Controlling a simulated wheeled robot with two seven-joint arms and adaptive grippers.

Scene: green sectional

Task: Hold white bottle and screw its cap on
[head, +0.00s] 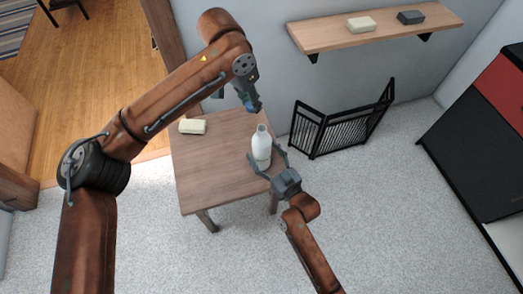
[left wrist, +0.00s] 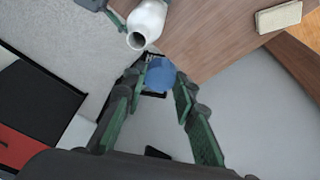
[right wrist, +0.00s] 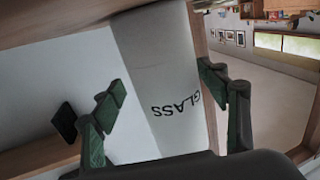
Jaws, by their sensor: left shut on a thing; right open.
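The white bottle (head: 261,147) stands upright and uncapped near the right edge of the small wooden table (head: 205,165). In the left wrist view the bottle (left wrist: 147,24) shows its open mouth. My left gripper (head: 252,102) is shut on the blue cap (left wrist: 160,75) and holds it above and slightly left of the bottle, apart from it. My right gripper (head: 264,152) is open, its fingers on either side of the bottle. In the right wrist view a pale surface with upside-down letters "GLASS" (right wrist: 175,105) shows between the fingers; I cannot tell if it is the bottle.
A cream block (head: 192,126) lies at the table's back left. A wall shelf (head: 380,30) holds a cream block (head: 361,24) and a dark block (head: 411,17). A black folding screen (head: 340,122) stands right of the table. A black and red cabinet (head: 480,140) is at far right.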

